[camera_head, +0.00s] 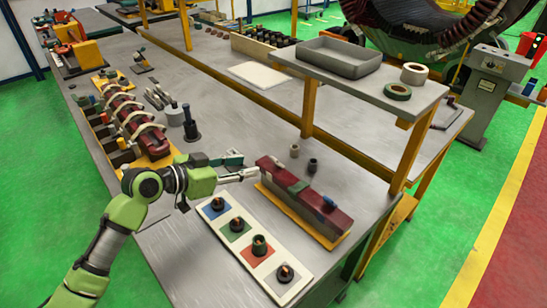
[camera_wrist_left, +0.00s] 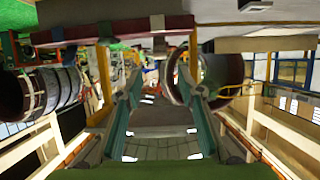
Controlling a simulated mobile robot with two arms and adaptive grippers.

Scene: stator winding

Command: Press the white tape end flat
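A dark red bar (camera_head: 305,195) lies on a yellow base near the front right of the bench, with green and blue pieces on it. The white tape end looks like a small pale patch (camera_head: 276,169) near the bar's far left end. My left gripper (camera_head: 254,172) is beside that end; I cannot tell if it touches. In the left wrist view its two teal fingers (camera_wrist_left: 165,95) are apart with nothing clear between them. The red bar (camera_wrist_left: 105,31) crosses the top there, with a small white piece (camera_wrist_left: 157,23) on it. My right gripper is not in view.
A white board (camera_head: 246,243) with several coloured squares and dark round parts lies in front of the bar. Two small cylinders (camera_head: 312,165) stand behind it. A raised shelf (camera_head: 375,88) holds a grey tray and tape rolls. Red coils (camera_head: 135,122) lie to the left.

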